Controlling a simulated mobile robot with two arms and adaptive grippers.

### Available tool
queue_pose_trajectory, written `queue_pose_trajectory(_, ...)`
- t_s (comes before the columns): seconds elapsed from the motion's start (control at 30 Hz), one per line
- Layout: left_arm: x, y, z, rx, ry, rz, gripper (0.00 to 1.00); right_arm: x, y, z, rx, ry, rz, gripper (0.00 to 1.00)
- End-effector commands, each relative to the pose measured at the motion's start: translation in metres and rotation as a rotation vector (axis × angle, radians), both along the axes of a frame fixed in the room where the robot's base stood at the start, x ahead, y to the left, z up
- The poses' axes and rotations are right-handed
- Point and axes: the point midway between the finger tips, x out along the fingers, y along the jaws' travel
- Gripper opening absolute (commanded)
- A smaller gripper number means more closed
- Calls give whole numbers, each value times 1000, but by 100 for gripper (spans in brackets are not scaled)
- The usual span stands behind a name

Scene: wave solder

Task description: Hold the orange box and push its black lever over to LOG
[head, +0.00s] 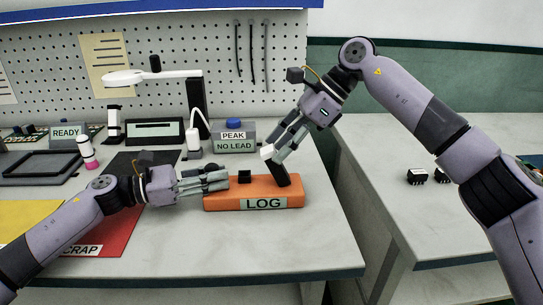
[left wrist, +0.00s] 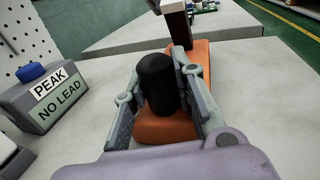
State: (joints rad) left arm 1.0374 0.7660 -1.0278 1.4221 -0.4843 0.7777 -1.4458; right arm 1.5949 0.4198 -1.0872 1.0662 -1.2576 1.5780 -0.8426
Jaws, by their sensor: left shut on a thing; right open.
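The orange box (head: 222,199) lies on the table with a LOG label on its front; it also shows in the left wrist view (left wrist: 168,129). Its black lever (head: 279,174) stands near the right end, tilted with its top to the left. A black post (head: 244,177) rises from the box's left half, and in the left wrist view the post (left wrist: 158,85) stands between my fingers.
A grey PEAK / NO LEAD block (head: 234,145) with a blue button stands behind the box. A red SCRAP mat (head: 110,225) lies at left, partly under my left arm. The bench is clear in front of the box. A gap separates it from the right table (head: 440,220).

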Motion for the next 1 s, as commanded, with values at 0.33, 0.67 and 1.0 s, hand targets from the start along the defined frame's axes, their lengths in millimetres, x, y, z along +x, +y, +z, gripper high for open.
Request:
queue_pose_trajectory(0.33,0,0,-3,2,3,1,0,0,-42,51,0,-2,0,45)
queue_pose_trajectory(0.67,0,0,-2,2,3,1,0,-1,-50,61,0,0,2,45)
queue_pose_trajectory(1.0,0,0,-3,2,3,1,0,-1,-49,61,0,0,1,45)
